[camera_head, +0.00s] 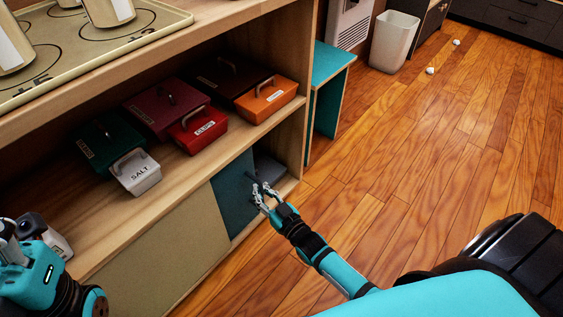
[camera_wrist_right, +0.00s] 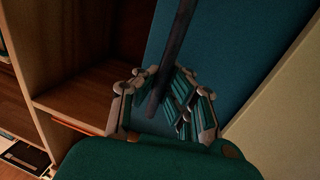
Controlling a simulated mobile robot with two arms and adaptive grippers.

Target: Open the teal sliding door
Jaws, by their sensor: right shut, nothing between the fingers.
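The teal sliding door (camera_head: 232,195) is in the lower part of the wooden cabinet, beside a beige panel (camera_head: 180,255). To its right the compartment is open. In the right wrist view the teal door (camera_wrist_right: 225,50) carries a dark upright bar handle (camera_wrist_right: 181,35). My right gripper (camera_head: 263,190) is at the door's right edge, its fingers shut. In the wrist view the gripper (camera_wrist_right: 163,105) has fingers on both sides of the bar's lower part; whether they touch it I cannot tell. My left arm shows at the lower left; its finger state is unclear.
Lidded boxes, including a white SALT box (camera_head: 138,172) and a red CLIPS box (camera_head: 197,128), stand on the shelf above. A tray (camera_head: 150,38) lies on top. A teal side panel (camera_head: 328,75) and white bin (camera_head: 394,42) stand beyond. The wooden floor at right is mostly clear.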

